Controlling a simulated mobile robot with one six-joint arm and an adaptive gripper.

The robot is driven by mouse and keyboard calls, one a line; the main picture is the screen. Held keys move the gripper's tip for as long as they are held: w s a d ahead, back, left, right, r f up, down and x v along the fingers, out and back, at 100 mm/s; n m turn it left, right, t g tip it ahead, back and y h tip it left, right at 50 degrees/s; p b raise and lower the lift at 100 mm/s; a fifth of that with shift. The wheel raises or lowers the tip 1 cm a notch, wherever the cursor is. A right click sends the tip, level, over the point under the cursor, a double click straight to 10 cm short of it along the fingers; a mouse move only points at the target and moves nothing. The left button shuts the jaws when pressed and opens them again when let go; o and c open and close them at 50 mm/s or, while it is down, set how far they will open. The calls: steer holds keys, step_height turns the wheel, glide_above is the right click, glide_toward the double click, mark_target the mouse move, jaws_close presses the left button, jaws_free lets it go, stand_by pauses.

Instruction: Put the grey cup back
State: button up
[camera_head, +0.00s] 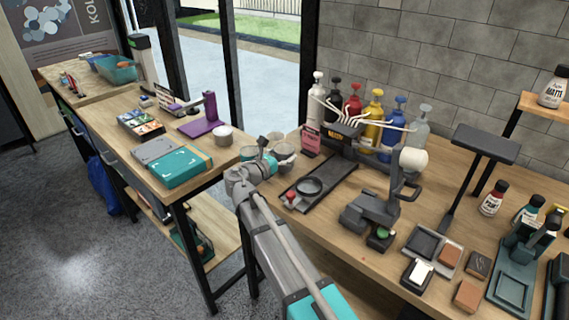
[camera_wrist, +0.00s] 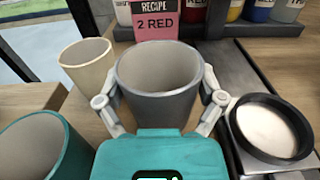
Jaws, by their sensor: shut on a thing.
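The grey cup (camera_wrist: 158,100) stands upright between the two fingers of my gripper (camera_wrist: 160,98), which is shut on it. In the head view the grey cup (camera_head: 284,155) is at the near left corner of the long table, partly behind my gripper (camera_head: 270,160). A cream cup (camera_wrist: 86,66) stands behind and left of it in the wrist view. A teal cup (camera_wrist: 40,150) is at the lower left, cut off by the frame edge. The grey cup's base is hidden by my gripper, so I cannot tell whether it touches the table.
A black-rimmed round dish (camera_wrist: 270,128) sits close on the right, on a dark stand (camera_head: 325,178). A pink recipe card reading "2 RED" (camera_wrist: 156,20) stands behind, before several pump bottles (camera_head: 353,108).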

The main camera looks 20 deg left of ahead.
steer(key=shift+f+b, duration=0.65)
steer(key=shift+f, duration=0.35)
steer(key=shift+f, duration=0.1)
steer(key=o, duration=0.9)
steer(key=shift+r, duration=0.2)
steer(key=v, duration=1.2)
steer(key=shift+f, duration=0.1)
